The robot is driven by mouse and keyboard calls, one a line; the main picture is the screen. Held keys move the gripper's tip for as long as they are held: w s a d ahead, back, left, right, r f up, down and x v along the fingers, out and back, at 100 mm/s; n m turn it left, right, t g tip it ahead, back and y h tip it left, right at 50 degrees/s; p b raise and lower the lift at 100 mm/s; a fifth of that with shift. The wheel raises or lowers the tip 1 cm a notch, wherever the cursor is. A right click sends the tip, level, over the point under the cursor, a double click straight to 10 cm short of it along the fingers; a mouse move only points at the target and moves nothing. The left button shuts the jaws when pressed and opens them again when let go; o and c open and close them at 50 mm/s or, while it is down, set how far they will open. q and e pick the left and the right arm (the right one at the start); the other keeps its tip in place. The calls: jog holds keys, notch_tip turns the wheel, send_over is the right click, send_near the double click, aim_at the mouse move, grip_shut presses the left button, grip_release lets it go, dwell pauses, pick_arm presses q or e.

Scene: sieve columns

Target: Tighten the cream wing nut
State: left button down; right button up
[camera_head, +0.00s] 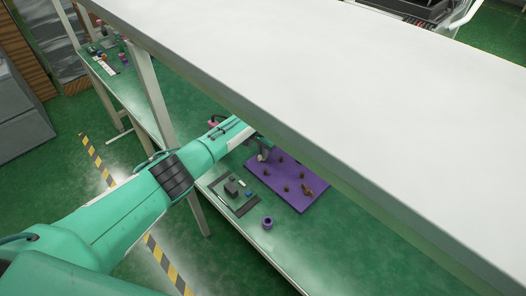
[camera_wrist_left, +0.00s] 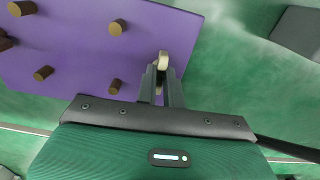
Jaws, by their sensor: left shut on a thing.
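The cream wing nut (camera_wrist_left: 163,61) shows between the fingertips of my left gripper (camera_wrist_left: 163,72) in the left wrist view. The gripper is shut on it. In the head view the left gripper (camera_head: 263,153) is at the upper left part of the purple board (camera_head: 299,196), and a small pale spot there looks like the nut. The purple board also fills the upper left of the left wrist view (camera_wrist_left: 80,50). The fingers hide what is under the nut, so I cannot tell how it sits on any stud. My right gripper is not in view.
Several brown studs (camera_wrist_left: 117,27) stand up from the board. A brown piece (camera_head: 307,190) is near its right side. A dark tray with small parts (camera_head: 246,209) and a purple ring (camera_head: 267,222) lie on the green bench. A white shelf (camera_head: 330,70) overhangs the bench.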

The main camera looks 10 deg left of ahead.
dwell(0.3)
pick_arm(q)
jog(key=c, duration=1.5)
grip_release()
jog(key=shift+r, duration=0.15)
notch_tip(320, 180, up, 14)
jog(key=shift+f+b, duration=0.2)
jog(key=shift+b, duration=0.45)
jog(key=shift+f, duration=0.1)
